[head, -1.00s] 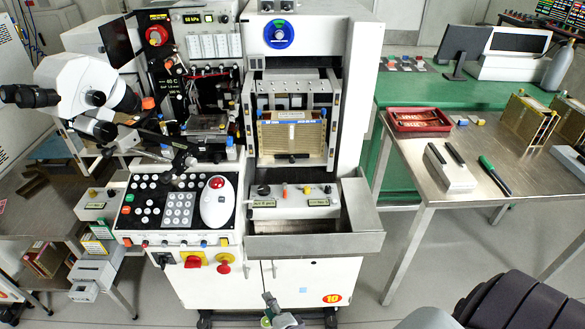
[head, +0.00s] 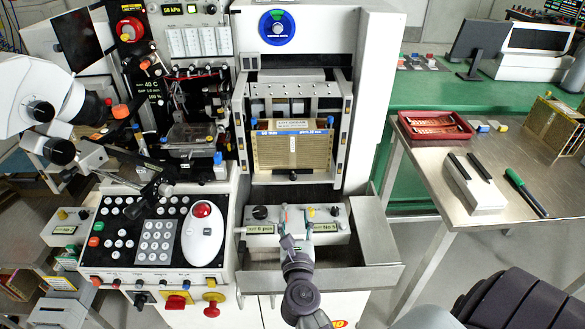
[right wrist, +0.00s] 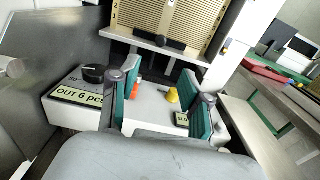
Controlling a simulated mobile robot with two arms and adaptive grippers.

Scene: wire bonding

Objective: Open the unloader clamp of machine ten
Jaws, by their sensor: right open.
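Machine ten carries a round 10 label (head: 338,324), partly hidden by my right arm. I cannot tell which part is the clamp. My right gripper (head: 296,222) is open and empty, in front of the box; in the right wrist view its teal-padded fingers frame the switch and yellow knob. My left gripper is out of view.
A keypad panel with a white trackball unit (head: 203,230) sits left of the box. A steel table (head: 440,190) with a red tray (head: 436,128) stands further right. The microscope (head: 35,100) is at left.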

